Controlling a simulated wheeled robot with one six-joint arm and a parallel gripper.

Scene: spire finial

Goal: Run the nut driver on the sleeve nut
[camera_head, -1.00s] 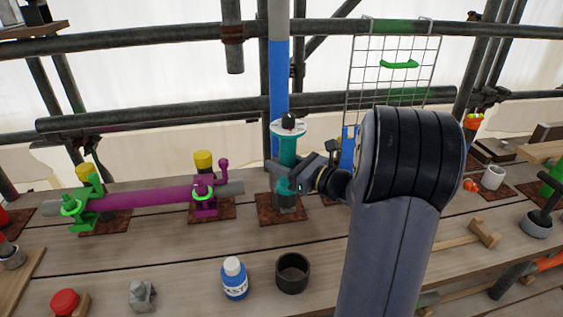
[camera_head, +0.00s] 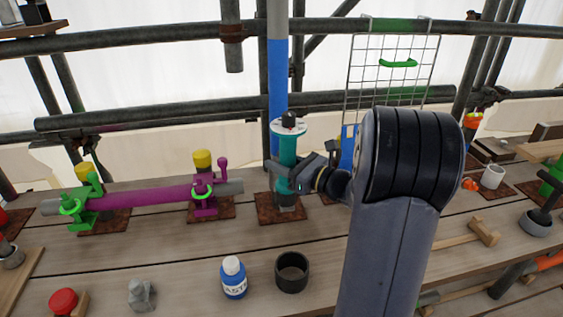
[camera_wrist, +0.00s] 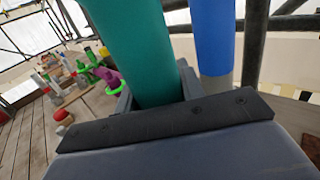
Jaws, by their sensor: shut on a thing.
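The nut driver (camera_head: 287,150) is a teal upright cylinder with a pale flange and a black cap on top. It stands over a grey part (camera_head: 288,203) on a rusty square plate. That grey part may be the sleeve nut; the driver and gripper hide most of it. My gripper (camera_head: 287,178) reaches in from the right and is shut around the driver's lower body. In the wrist view the teal driver body (camera_wrist: 140,50) rises between the jaws, and its lower end is hidden behind my gripper.
A blue-and-grey post (camera_head: 278,75) stands close behind the driver. A magenta pipe (camera_head: 150,196) in green and magenta clamps lies to the left. A white-and-blue bottle (camera_head: 233,280) and a dark cup (camera_head: 292,272) stand in front. Scaffold rails cross behind.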

